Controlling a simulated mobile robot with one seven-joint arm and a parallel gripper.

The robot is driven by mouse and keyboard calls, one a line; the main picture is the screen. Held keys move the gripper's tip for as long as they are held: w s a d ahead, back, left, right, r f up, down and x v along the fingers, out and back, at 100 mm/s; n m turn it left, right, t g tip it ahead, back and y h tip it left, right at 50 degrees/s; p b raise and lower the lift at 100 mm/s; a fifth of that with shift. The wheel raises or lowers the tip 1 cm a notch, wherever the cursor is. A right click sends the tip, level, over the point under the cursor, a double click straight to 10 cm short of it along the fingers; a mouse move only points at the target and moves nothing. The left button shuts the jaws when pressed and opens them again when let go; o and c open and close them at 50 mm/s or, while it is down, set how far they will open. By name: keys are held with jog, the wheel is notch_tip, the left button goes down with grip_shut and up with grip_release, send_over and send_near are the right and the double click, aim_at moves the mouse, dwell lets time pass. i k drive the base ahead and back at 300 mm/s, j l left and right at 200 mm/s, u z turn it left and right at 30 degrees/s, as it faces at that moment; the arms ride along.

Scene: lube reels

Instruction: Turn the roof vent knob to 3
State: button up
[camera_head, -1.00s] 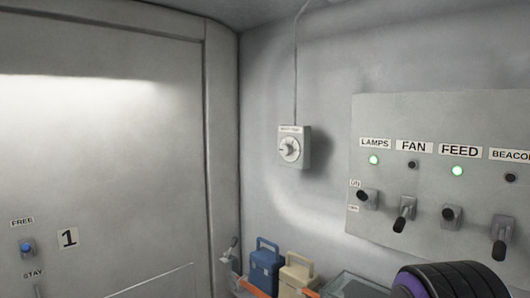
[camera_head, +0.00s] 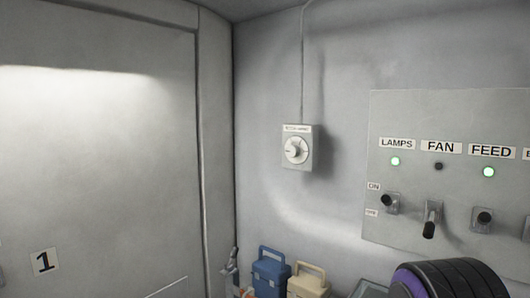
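The roof vent knob (camera_head: 295,150) is a round white dial on a small pale box fixed to the grey back wall, near the middle of the head view. A label strip sits above the dial, too small to read surely. The dial's numbers and exact setting are too small to make out. A black ribbed part with a purple face (camera_head: 408,284) shows at the bottom right and looks like part of my arm. My gripper's fingers are not in view, and nothing of mine touches the knob.
A switch panel (camera_head: 385,235) with LAMPS, FAN and FEED labels is on the wall to the right. A blue box (camera_head: 270,275) and a cream box (camera_head: 306,284) stand below the knob. A grey door panel (camera_head: 100,170) fills the left. The wall around the knob is clear.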

aim_at(293, 151)
jog(key=i+j+z, duration=0.15)
jog(key=j, duration=0.3)
jog(key=i+j+z, duration=0.1)
jog(key=j, duration=0.4)
jog(key=i+j+z, duration=0.15)
jog(key=j, duration=0.35)
jog(key=i+j+z, duration=0.15)
jog(key=j, duration=0.4)
jog(key=i+j+z, duration=0.15)
jog(key=j, duration=0.35)
jog(key=k, duration=0.05)
